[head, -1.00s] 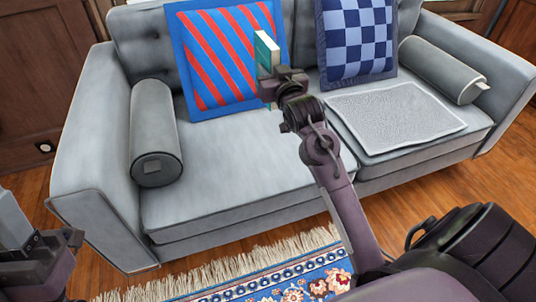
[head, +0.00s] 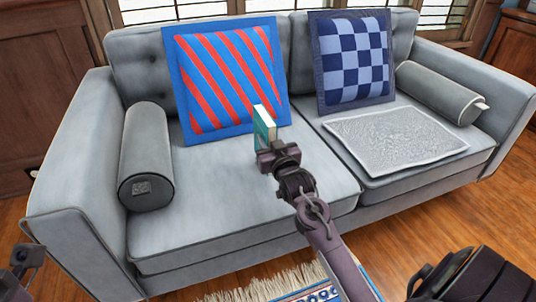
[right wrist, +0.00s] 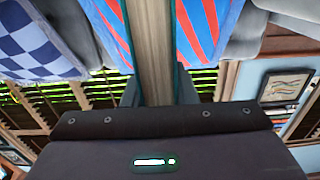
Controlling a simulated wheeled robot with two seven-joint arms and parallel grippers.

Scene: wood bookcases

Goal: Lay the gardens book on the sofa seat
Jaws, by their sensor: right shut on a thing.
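The gardens book (head: 264,124) is a teal book with pale page edges, held upright above the sofa seat in the head view. My right gripper (head: 276,153) is shut on its near end. In the right wrist view the book (right wrist: 152,50) runs between the fingers with its page edges showing. The grey sofa seat (head: 230,205) lies below, with bare room on the left cushion. Its title is not readable. My left gripper (head: 25,262) shows only partly at the left edge, and its jaws are unclear.
A striped red and blue pillow (head: 225,78) and a checkered blue pillow (head: 352,60) lean on the backrest. Grey bolsters lie at the left (head: 146,160) and right (head: 440,90) arms. A folded grey blanket (head: 396,138) covers part of the right cushion.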

